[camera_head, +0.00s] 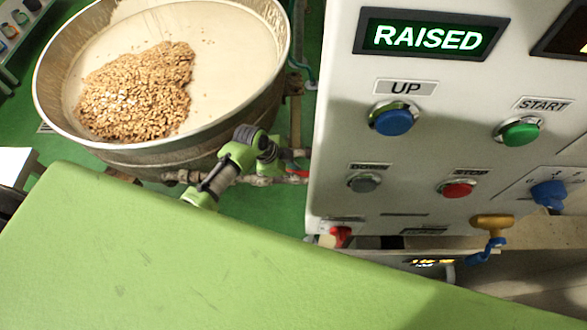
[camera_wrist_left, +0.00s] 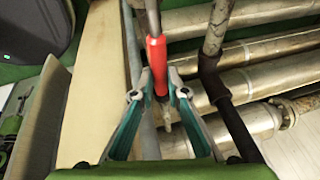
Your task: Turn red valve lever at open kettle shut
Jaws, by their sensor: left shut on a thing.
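The open kettle (camera_head: 110,150) stands at the upper left in the head view. It holds a pale mass with a heap of nuts on top. The red valve lever (camera_wrist_left: 157,60) is in the left wrist view, between the fingertips of my left gripper (camera_wrist_left: 159,78). The gripper is shut on it. In the head view my left gripper (camera_head: 288,163) is below and right of the kettle, beside the panel's left edge. Only a little of the red lever (camera_head: 298,172) shows there. My right gripper is in neither view.
A control panel (camera_head: 430,140) stands right of the kettle, with an UP button (camera_head: 394,119), a STOP button (camera_head: 457,188) and a display (camera_head: 428,38) reading RAISED. Several metal pipes (camera_wrist_left: 260,85) run behind the lever in the wrist view. Green floor (camera_head: 245,207) shows below the kettle.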

